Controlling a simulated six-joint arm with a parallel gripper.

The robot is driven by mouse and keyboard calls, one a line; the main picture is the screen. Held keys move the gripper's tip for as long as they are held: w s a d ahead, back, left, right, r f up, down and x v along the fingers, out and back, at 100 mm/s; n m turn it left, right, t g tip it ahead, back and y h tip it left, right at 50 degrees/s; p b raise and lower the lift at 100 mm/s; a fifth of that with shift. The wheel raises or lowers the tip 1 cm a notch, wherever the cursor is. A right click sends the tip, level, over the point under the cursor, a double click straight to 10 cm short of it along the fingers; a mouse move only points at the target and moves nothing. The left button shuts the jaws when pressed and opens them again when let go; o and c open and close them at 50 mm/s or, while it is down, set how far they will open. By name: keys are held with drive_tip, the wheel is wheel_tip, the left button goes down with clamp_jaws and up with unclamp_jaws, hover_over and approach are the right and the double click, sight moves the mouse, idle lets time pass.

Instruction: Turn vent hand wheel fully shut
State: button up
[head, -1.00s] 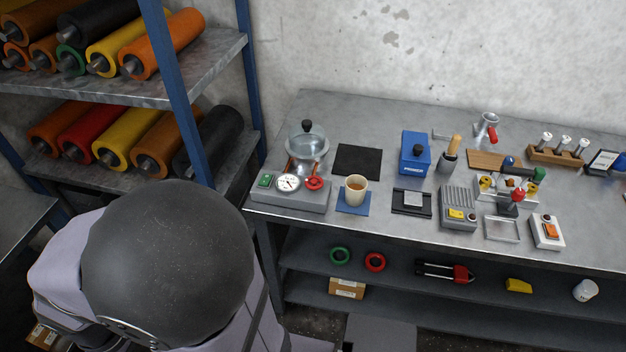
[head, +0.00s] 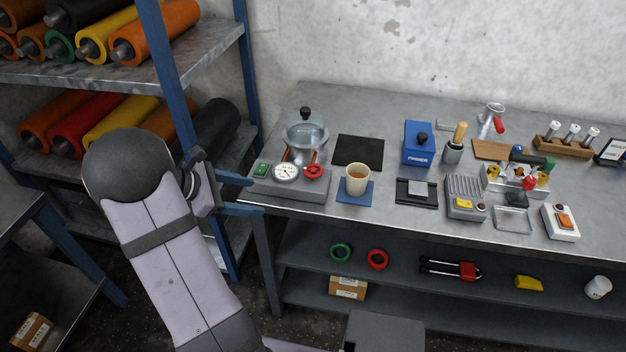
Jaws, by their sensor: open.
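The vent hand wheel, a small red wheel (head: 313,171), sits on the grey base unit (head: 300,190) at the left end of the bench. How far the wheel is turned cannot be told. My gripper (head: 244,194) has two blue fingers pointing right, spread apart and empty. It is at the left end of the base unit, left of the wheel and apart from it.
A cup of brown liquid (head: 357,179) stands on a blue mat right of the base unit. A black mat (head: 358,150) lies behind it. A blue box (head: 417,144) and small devices fill the bench further right. A rack of rollers (head: 110,66) with a blue post stands at the left.

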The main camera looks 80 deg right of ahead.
sight(308, 170)
drive_tip(key=s+d+g, duration=0.1)
drive_tip(key=s+d, duration=0.1)
drive_tip(key=d, duration=0.1)
drive_tip(key=s+d+n+g+h, duration=0.1)
drive_tip(key=s+d, duration=0.2)
drive_tip(key=d, duration=0.1)
drive_tip(key=s+d+g+b, duration=0.1)
drive_tip(key=s+d, duration=0.2)
drive_tip(key=shift+d+r, duration=0.25)
drive_tip(key=shift+r, duration=0.05)
drive_tip(key=shift+p+x, duration=0.8)
drive_tip(key=shift+x, duration=2.8)
drive_tip(key=shift+c, duration=0.5)
drive_tip(key=c, duration=0.9)
